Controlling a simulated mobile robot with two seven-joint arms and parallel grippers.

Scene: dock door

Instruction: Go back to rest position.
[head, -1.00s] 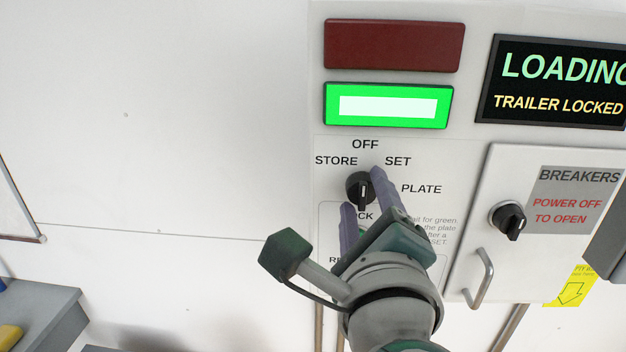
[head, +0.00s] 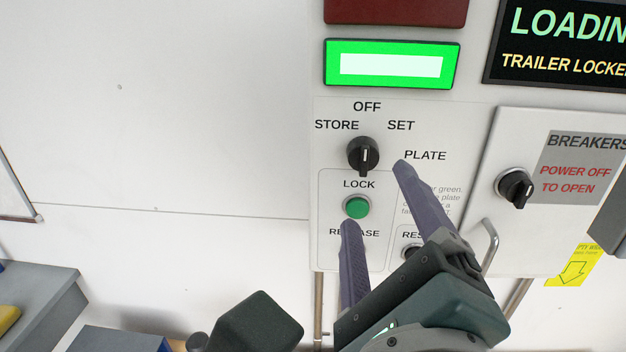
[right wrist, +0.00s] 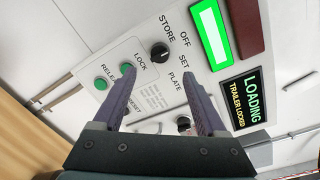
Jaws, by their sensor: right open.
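My right gripper (head: 374,196) is open and empty in front of the control panel (head: 480,110). Its two purple fingers are spread apart, and it also shows in the right wrist view (right wrist: 158,80). The black selector knob (head: 363,155) is above and between the fingertips, with nothing on it. The gripper covers part of the RELEASE and RESET labels and some small print. The knob also shows clear of the fingers in the right wrist view (right wrist: 160,51). My left gripper is in neither view.
A lit green indicator (head: 390,64) is below a dark red one (head: 396,10). A display (head: 560,45) reads TRAILER LOCKED. The breaker box (head: 510,140) has a knob (head: 514,187) and a handle (head: 490,245). Grey surfaces (head: 35,285) stand at lower left.

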